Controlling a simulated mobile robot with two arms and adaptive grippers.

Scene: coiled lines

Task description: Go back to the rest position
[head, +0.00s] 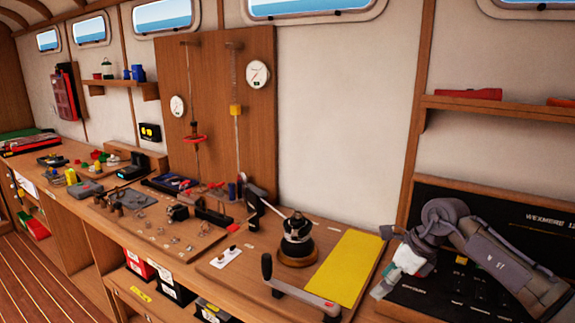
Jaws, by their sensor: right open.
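My right gripper (388,262) is at the right of the head view, on the end of my grey arm that comes in from the right. Its fingers are spread and point left. I see nothing held between them. It shows in front of the black Wexmere panel (510,208), near the right edge of the yellow pad (350,267). I cannot tell its exact height above the bench. My left gripper is not in view.
A winch (297,240) stands on the wooden bench board left of the yellow pad, with a crank handle (300,291) lying in front. Small parts and tools crowd the bench further left. A shelf (500,108) with a red item (468,94) hangs above the panel.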

